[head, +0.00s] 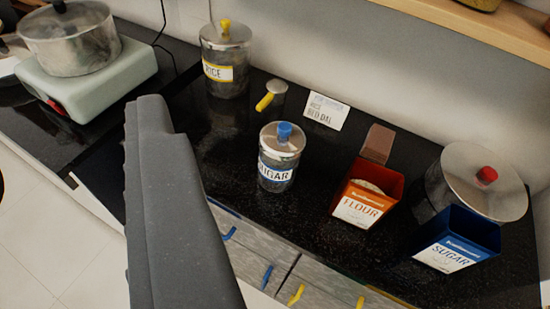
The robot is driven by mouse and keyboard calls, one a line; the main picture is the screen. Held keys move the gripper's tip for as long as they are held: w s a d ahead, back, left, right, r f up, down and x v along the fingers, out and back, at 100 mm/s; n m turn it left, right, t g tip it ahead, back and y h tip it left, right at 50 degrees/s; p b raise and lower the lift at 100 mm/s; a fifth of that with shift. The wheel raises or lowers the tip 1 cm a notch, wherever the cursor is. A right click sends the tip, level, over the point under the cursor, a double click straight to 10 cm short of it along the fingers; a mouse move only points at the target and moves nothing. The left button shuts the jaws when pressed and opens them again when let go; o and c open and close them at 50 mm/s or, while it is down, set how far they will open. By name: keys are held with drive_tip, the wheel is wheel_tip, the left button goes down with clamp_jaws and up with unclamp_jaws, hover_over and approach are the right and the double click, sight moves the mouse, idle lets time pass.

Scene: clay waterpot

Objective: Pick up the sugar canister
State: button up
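A round glass canister (277,172) with a metal lid, a blue knob and a white SUGAR label stands upright on the black counter, near its front edge. A blue square open-topped tin (456,240) also labelled SUGAR stands at the far right. My gripper (150,112) shows as a long dark grey shape rising from the bottom left of the picture. It is left of the glass sugar canister and apart from it in the picture. Separate fingertips cannot be made out, and nothing is seen held.
A rice canister (224,72) stands behind, with a yellow-handled scoop (271,94) and a card (326,111) nearby. A red flour tin (367,195), a brown block (378,143) and a red-knobbed lidded pot (484,182) are right. A pot (70,38) sits on a stove (87,82) at left.

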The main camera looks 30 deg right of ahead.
drive_tip(key=o, duration=0.5)
drive_tip(key=shift+w+a, duration=0.1)
drive_tip(key=shift+w, duration=0.1)
drive_tip(key=o, duration=0.7)
drive_tip(key=shift+m+g, duration=0.4)
drive_tip(key=shift+g, duration=0.1)
drive_tip(key=w+f+p, duration=0.1)
drive_tip(key=w, duration=0.1)
drive_tip(key=w+f+p, duration=0.2)
drive_tip(key=w+a+f+p, duration=0.1)
drive_tip(key=w+f, duration=0.1)
drive_tip(key=w, duration=0.1)
drive_tip(key=shift+w+f+p, duration=0.1)
drive_tip(key=shift+p, duration=0.3)
drive_tip(key=shift+c, duration=0.2)
drive_tip(key=m+g+h+p, duration=0.3)
drive_tip(key=m+h+p, duration=0.3)
drive_tip(key=p, duration=0.8)
approach(281, 158)
drive_tip(key=h, duration=0.1)
drive_tip(key=shift+n, duration=0.3)
drive_tip(key=x, duration=0.8)
drive_tip(key=shift+w+a+f, duration=0.1)
drive_tip(key=shift+w+f, duration=0.2)
drive_tip(key=shift+f, duration=0.05)
drive_tip(key=shift+b+x, duration=0.35)
drive_tip(key=shift+x, duration=1.8)
drive_tip(key=shift+w+d+f, duration=0.2)
drive_tip(key=shift+w+d, duration=0.05)
drive_tip(key=shift+w, duration=0.4)
